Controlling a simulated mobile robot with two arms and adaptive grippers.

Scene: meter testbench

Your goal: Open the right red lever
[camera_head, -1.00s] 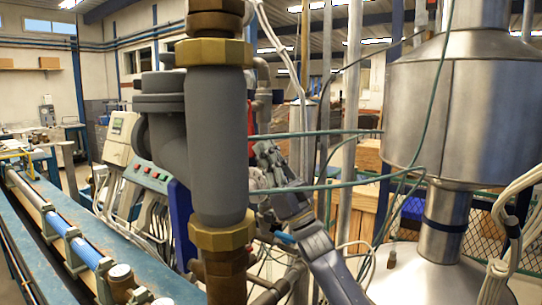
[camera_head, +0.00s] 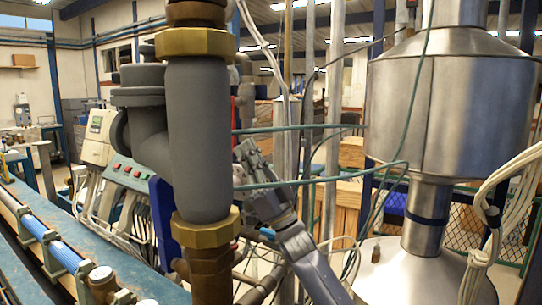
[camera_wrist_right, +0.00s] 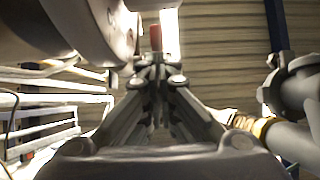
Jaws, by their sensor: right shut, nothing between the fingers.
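A narrow upright red piece (camera_wrist_right: 155,38), which looks like a red lever, stands just beyond my right fingertips in the right wrist view. My right gripper (camera_wrist_right: 157,62) is shut and empty, its fingers pointing at the red piece. I cannot tell whether they touch. In the head view my right gripper (camera_head: 246,152) is raised just right of the thick grey pipe, which hides part of what is behind it. A thin red strip (camera_head: 233,112) shows at the pipe's right edge, mostly hidden. My left gripper is not in view.
The grey pipe (camera_head: 198,140) with brass nuts stands close in front. A large steel vessel (camera_head: 435,110) stands at the right. Green hoses (camera_head: 300,182) cross near my right gripper. A blue test bench (camera_head: 120,262) runs along the left. Pipework (camera_wrist_right: 295,90) flanks the gripper.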

